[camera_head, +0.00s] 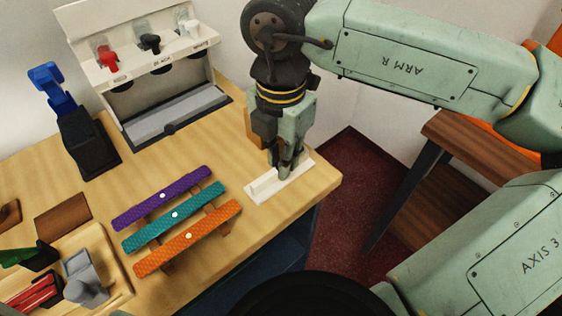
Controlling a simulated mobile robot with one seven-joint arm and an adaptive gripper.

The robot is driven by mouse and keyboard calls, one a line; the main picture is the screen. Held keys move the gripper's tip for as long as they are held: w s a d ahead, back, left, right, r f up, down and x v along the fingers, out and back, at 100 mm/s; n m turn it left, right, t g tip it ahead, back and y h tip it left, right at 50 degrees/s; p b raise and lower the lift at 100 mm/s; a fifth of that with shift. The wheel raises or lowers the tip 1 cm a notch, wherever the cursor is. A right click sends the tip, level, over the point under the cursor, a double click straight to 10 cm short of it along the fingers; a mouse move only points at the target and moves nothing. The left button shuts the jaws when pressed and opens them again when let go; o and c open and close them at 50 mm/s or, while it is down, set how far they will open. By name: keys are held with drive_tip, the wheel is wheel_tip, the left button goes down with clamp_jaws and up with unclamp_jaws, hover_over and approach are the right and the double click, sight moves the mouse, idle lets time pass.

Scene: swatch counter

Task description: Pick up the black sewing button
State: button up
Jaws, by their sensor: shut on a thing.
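My gripper (286,173) points down over a small white tray (261,191) near the counter's right corner. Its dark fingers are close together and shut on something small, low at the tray. I take this to be the black sewing button, but it is hidden between the dark fingertips and I cannot make out its outline. I cannot tell whether it still touches the tray.
Purple, teal (160,235) and orange strips lie on a rack left of the tray. A white dispenser (130,55) with red, black and white knobs stands behind. A black stand with a blue top (46,78) is left. The counter's edge is close on the right.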

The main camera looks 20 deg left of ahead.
drive_tip(key=shift+r, duration=0.15)
drive_tip(key=shift+a+r+p, duration=0.1)
drive_tip(key=shift+r+p, duration=0.2)
drive_tip(key=shift+p, duration=0.35)
drive_tip(key=r, duration=0.1)
drive_tip(key=r+b, duration=0.1)
drive_tip(key=d+r+b, duration=0.1)
drive_tip(key=shift+s, duration=0.25)
drive_tip(key=s+d+r+b, duration=0.1)
drive_tip(key=s+d+b, duration=0.2)
drive_tip(key=s+d, duration=0.7)
drive_tip(key=shift+s+d+r, duration=0.3)
drive_tip(key=shift+d, duration=0.05)
